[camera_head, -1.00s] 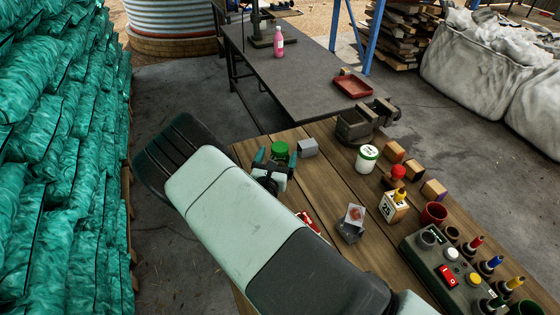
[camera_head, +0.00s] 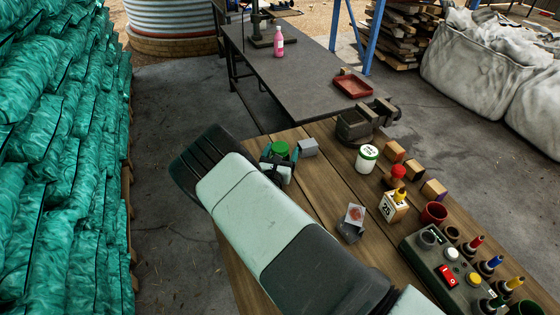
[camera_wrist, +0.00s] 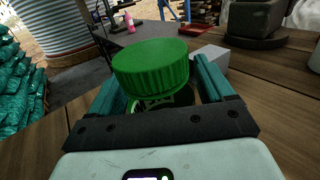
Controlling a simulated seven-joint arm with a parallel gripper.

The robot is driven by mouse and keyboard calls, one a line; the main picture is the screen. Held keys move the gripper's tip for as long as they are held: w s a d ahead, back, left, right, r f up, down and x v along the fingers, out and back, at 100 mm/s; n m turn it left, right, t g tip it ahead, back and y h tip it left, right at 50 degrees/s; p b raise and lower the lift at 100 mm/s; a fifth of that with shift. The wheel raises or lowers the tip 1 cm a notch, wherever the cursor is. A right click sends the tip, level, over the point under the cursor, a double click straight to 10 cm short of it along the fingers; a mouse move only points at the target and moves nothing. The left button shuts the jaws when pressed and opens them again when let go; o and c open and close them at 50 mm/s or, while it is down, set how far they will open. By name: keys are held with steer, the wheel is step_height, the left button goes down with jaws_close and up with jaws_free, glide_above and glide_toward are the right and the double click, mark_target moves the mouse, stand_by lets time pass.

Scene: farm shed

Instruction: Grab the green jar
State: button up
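The green jar (camera_head: 280,148) stands on the near wooden table, towards its far left corner; in the head view mostly its green lid shows above my gripper. In the wrist view its ribbed green lid (camera_wrist: 150,66) fills the middle, and its body below is dark and partly hidden. My gripper (camera_head: 277,164) is at the jar, low over the table. In the wrist view its teal fingers (camera_wrist: 160,85) are apart, one on each side of the jar, with a gap at the right finger. Contact on the left cannot be told.
A grey block (camera_head: 308,147) stands close to the right of the jar. A grey workbench (camera_head: 290,62) stands beyond. Bare wood lies between.

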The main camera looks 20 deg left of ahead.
steer(key=c, duration=0.8)
